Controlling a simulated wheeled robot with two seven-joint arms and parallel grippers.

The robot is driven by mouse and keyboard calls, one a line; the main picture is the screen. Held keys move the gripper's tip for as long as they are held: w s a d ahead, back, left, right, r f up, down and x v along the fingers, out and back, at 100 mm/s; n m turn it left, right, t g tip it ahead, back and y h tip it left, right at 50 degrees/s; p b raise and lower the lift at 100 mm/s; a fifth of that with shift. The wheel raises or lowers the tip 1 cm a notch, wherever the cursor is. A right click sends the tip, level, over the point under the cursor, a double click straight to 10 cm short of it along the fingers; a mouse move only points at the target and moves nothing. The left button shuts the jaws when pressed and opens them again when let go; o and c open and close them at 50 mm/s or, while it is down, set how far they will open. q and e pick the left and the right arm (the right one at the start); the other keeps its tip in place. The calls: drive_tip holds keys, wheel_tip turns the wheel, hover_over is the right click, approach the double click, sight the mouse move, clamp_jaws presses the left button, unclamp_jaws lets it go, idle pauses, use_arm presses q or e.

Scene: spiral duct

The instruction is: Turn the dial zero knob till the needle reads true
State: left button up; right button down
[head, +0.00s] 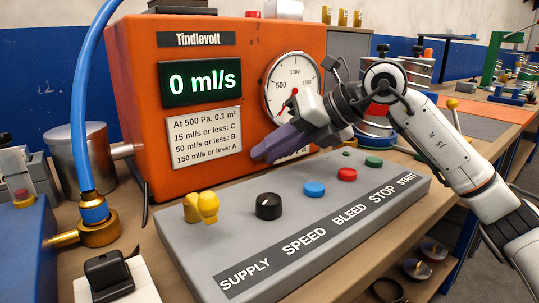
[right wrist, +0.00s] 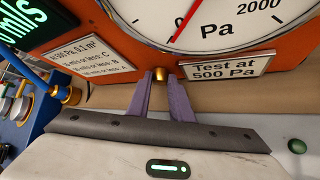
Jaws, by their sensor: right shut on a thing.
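The pressure dial (head: 285,82) is a round white gauge on the orange Tindlevolt box; its lower part also shows in the right wrist view (right wrist: 235,18). Its red needle (right wrist: 188,20) points down-left, with its tip beside the 0 mark. The zero knob (right wrist: 160,74) is a small brass knob below the dial, between my right fingertips. My right gripper (head: 262,153), with purple fingers, is shut on it; the gripper hides the knob in the head view. My left gripper is not in view.
The grey control panel (head: 235,245) with a yellow supply valve (head: 201,207), black speed knob (head: 268,206) and coloured buttons lies below my right gripper. A blue hose (head: 80,110) rises at the left. The green display (head: 200,80) reads 0 ml/s.

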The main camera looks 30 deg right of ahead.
drive_tip(key=shift+d+m+y, duration=0.15)
drive_tip(key=shift+m+y, duration=0.15)
drive_tip(key=shift+y, duration=0.1)
idle(0.3)
drive_tip(key=c, duration=1.9)
unclamp_jaws()
drive_tip(key=shift+o, duration=0.2)
drive_tip(key=v, duration=1)
drive_tip(key=shift+s+d, duration=0.15)
